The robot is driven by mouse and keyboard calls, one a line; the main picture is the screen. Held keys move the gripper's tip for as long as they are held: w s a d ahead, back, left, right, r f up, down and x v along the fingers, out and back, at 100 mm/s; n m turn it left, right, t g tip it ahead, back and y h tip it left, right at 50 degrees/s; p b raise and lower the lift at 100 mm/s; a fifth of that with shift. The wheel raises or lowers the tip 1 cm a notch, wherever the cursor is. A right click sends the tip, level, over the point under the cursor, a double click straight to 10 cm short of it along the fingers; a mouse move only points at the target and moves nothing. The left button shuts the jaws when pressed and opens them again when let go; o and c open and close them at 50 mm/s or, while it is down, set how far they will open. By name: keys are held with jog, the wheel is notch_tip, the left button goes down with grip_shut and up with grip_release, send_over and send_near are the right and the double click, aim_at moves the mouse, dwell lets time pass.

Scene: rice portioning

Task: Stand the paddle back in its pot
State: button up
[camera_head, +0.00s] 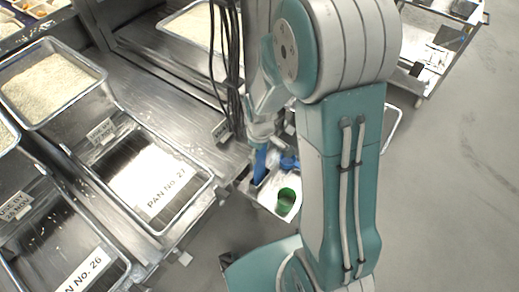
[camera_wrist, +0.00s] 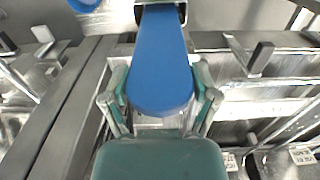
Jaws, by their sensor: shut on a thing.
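The blue paddle (camera_wrist: 160,62) is between the fingers of my gripper (camera_wrist: 160,98) in the wrist view, its wide rounded end towards the camera. Its far end meets a dark, grey-edged shape at the top of that view; I cannot tell whether this is the pot or whether the paddle is inside it. In the head view the paddle (camera_head: 260,166) hangs below my gripper (camera_head: 262,142), over a small side shelf. My gripper is shut on the paddle. I cannot make out the pot for certain.
A green cup (camera_head: 286,201) stands on the shelf, and a blue item (camera_head: 289,162) is close to the paddle. Pan No. 27 (camera_head: 186,219) and a rice-filled pan (camera_head: 104,74) lie on the steel counter (camera_head: 180,100). A cart (camera_head: 425,82) stands at the upper right; the floor is clear.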

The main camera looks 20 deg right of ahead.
jog(key=shift+f, duration=0.3)
jog(key=o, duration=1)
jog(key=shift+r, duration=0.1)
